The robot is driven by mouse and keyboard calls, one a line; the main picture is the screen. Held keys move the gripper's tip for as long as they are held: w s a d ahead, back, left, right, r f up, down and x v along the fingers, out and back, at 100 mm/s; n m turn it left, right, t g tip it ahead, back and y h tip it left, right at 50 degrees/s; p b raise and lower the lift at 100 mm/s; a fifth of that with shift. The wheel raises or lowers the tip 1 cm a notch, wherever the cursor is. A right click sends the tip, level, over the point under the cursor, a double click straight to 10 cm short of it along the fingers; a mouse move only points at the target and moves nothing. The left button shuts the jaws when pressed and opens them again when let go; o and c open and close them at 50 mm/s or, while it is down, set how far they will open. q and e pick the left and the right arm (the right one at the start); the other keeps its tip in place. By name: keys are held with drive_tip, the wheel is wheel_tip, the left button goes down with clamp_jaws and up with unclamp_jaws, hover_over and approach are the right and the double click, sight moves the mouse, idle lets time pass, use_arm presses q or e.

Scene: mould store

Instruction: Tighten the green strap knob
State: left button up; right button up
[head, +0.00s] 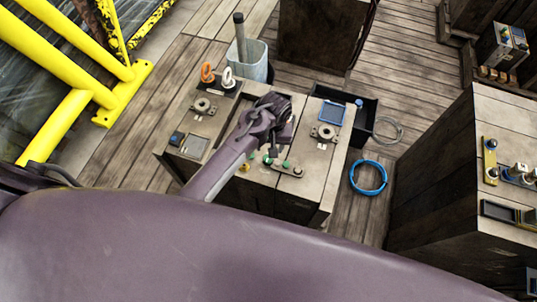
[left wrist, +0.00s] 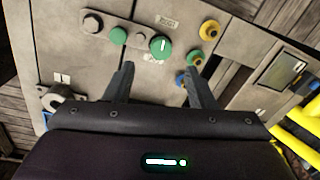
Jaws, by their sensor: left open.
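In the left wrist view a round green knob (left wrist: 160,46) with a white pointer mark stands on the grey bench top, beside one end of a metal strap (left wrist: 105,30). A smaller green knob (left wrist: 118,35) sits on the strap; I cannot tell for sure which one is the strap knob. My left gripper (left wrist: 157,86) is open and empty, its fingertips just short of the larger green knob and to either side of it. In the head view the strap (head: 287,169) lies near the bench's front edge, and my left wrist hides part of the bench top. My right gripper is out of view.
Yellow rails (head: 75,115) stand left.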

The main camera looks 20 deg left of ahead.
sight(268, 159)
use_arm(q)
drive_tip(key=f, duration=0.7)
drive_tip(key=shift+s+a, duration=0.1)
drive_tip(key=shift+a, duration=0.15)
drive_tip(key=shift+c, duration=0.4)
drive_tip(key=c, duration=0.9)
